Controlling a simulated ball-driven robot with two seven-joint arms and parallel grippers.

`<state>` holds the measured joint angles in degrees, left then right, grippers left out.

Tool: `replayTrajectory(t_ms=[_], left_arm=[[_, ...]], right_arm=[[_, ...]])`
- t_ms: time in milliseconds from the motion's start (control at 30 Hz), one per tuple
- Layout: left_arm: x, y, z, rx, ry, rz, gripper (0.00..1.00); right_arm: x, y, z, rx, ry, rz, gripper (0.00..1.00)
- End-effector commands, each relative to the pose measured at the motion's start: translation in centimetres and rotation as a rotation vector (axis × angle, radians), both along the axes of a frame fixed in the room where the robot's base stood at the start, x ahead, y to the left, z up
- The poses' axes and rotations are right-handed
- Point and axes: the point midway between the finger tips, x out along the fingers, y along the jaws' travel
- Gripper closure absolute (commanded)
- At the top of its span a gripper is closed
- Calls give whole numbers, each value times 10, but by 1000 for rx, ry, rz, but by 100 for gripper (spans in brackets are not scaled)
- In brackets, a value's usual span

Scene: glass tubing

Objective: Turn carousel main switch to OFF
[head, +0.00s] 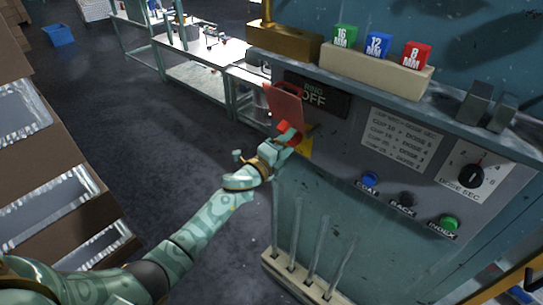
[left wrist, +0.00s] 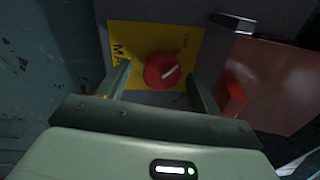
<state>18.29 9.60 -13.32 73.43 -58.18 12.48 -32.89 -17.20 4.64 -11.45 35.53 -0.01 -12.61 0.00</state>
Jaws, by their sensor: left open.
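The main switch is a red round knob (left wrist: 161,71) on a yellow plate (left wrist: 130,40) in the left wrist view. Its white pointer line slants to the upper right, and a small label, hard to read, sits up there. My right gripper is not in view.
A red flap (head: 285,103) stands just above the knob. A dark display (head: 316,94) reads OFF. Dose dial (head: 471,176) and push buttons (head: 450,222) lie right on the panel. Upright rods (head: 318,250) stand below. Brown boxes (head: 60,185) are at left; open floor lies between.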

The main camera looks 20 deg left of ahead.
Motion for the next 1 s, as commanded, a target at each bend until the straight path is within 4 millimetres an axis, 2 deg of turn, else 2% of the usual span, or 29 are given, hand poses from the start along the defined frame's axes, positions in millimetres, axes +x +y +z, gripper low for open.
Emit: replayTrajectory(t_ms=[200, 400, 533, 700, 1000], left_arm=[[-49, 17, -4, 2, 3, -2, 35], [-100, 35, -8, 0, 3, -3, 35], [-124, 44, -10, -2, 3, -2, 35], [-141, 51, -10, -1, 2, -1, 35], [-144, 52, -9, -2, 1, -1, 35]], right_arm=[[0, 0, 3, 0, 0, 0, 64], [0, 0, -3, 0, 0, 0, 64], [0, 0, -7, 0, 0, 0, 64], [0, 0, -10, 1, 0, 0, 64], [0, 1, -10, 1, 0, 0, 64]])
